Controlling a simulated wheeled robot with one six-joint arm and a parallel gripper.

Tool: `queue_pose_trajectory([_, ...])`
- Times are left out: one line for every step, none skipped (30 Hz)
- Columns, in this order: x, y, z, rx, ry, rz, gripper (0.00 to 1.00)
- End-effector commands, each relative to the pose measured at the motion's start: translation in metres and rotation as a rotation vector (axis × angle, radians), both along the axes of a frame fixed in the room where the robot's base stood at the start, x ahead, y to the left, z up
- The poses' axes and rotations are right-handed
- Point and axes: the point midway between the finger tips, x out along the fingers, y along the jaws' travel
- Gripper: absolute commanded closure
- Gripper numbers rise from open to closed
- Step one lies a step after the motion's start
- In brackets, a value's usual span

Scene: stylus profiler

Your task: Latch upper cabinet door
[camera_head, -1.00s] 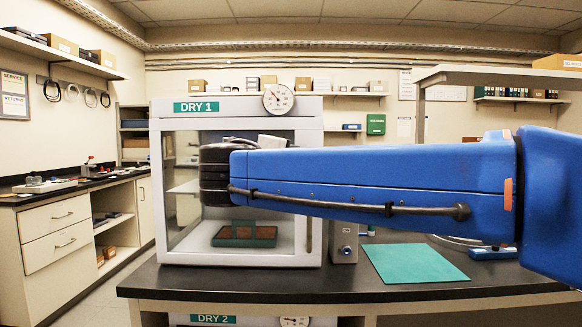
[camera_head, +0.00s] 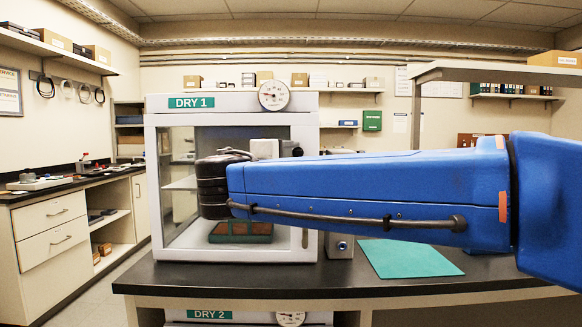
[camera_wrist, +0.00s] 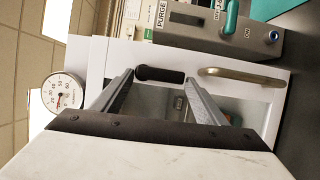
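The upper cabinet, DRY 1 (camera_head: 158,190), is a white box with a glazed front on the bench. In the wrist view its white door edge carries a black latch lever (camera_wrist: 160,74) and a silver bar handle (camera_wrist: 243,77). My gripper (camera_wrist: 160,78) is open, its two fingers on either side of the black lever, with visible gaps; contact cannot be told. The door looks shut or nearly shut. In the head view my blue arm crosses the cabinet's right side and hides the latch and most of the gripper.
A grey PURGE box (camera_wrist: 215,30) stands beside the cabinet. A round dial gauge (camera_head: 273,96) sits on the cabinet top. A brown sample tray (camera_head: 240,232) shows through the glass. A green mat (camera_head: 408,260) lies right on the bench. A second cabinet, DRY 2 (camera_head: 250,316), is below.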

Motion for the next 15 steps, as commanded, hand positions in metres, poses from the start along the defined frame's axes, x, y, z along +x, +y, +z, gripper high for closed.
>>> queue_pose_trajectory([0.000,0.000,0.000,0.000,0.000,0.000,0.23])
queue_pose_trajectory([0.000,0.000,0.000,0.000,0.000,0.000,0.23])
queue_pose_trajectory([0.000,0.000,0.000,0.001,0.000,0.000,0.23])
queue_pose_trajectory([0.000,0.000,0.000,0.001,0.000,0.000,0.23])
queue_pose_trajectory([0.000,0.000,0.000,0.001,0.000,0.000,0.23])
queue_pose_trajectory([0.000,0.000,0.000,0.001,0.000,0.000,0.23])
queue_pose_trajectory([0.000,0.000,0.000,0.001,0.000,0.000,0.23])
queue_pose_trajectory([0.000,0.000,0.000,0.001,0.000,0.000,0.23])
queue_pose_trajectory([0.000,0.000,0.000,0.001,0.000,0.000,0.23])
queue_pose_trajectory([-0.001,0.000,0.000,0.002,-0.001,0.000,0.23])
queue_pose_trajectory([-0.001,0.001,0.000,0.002,-0.001,0.000,0.23])
queue_pose_trajectory([-0.003,0.001,0.000,0.002,-0.001,0.001,0.23])
queue_pose_trajectory([-0.005,0.002,0.000,0.002,-0.001,0.001,0.23])
queue_pose_trajectory([-0.007,0.003,0.000,0.002,-0.001,0.002,0.23])
queue_pose_trajectory([-0.011,0.004,0.000,0.002,-0.001,0.003,0.23])
